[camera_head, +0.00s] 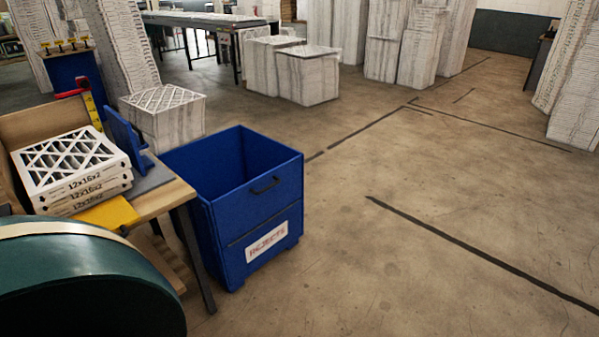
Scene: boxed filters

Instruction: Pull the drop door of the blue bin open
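The blue bin (202,155) stands on the floor just right of the wooden workbench. It is open at the top and looks empty as far as I can see inside. Its drop door (258,205) is the upper part of the side facing right and front, with a dark handle (265,185) near the top edge. The door stands upright and closed, with a seam below it. A white "REJECTS" label (267,242) is on the panel under the seam. Neither of my grippers is in view.
A workbench (165,198) at the left holds stacked filters (72,165) and a yellow piece (108,213). A dark green rounded object (80,285) fills the lower left corner. White boxes (307,75) stand behind. The floor (400,250) right of the bin is clear.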

